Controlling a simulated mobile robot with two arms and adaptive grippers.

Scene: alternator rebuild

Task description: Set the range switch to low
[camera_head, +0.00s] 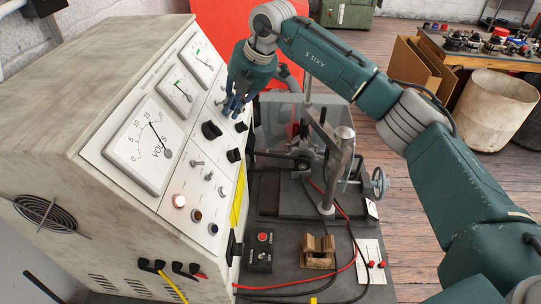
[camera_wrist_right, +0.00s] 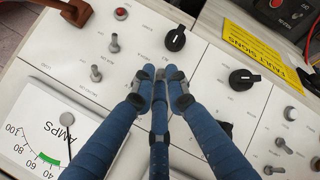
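The sloped test-bench panel (camera_head: 165,185) carries several black rotary knobs and small toggle levers. One black knob (camera_head: 211,130) is just below my right gripper (camera_head: 235,107) in the head view. Two more knobs (camera_head: 234,155) (camera_head: 240,127) are close by. In the wrist view, one black knob (camera_wrist_right: 175,40) is just beyond the fingertips and another (camera_wrist_right: 243,80) is to their right. My right gripper's blue fingers (camera_wrist_right: 160,75) are drawn together over the panel, with nothing seen between them. The labels are too small to tell which is the range switch. My left gripper is not in view.
Toggle levers (camera_wrist_right: 114,42) (camera_wrist_right: 96,73) stand near the fingers. Three dial meters, including the volts meter (camera_head: 145,145), fill the panel's left side. A yellow sign (camera_head: 238,195) lies at its right edge. A clamp stand (camera_head: 330,170) and cables occupy the bench beside it.

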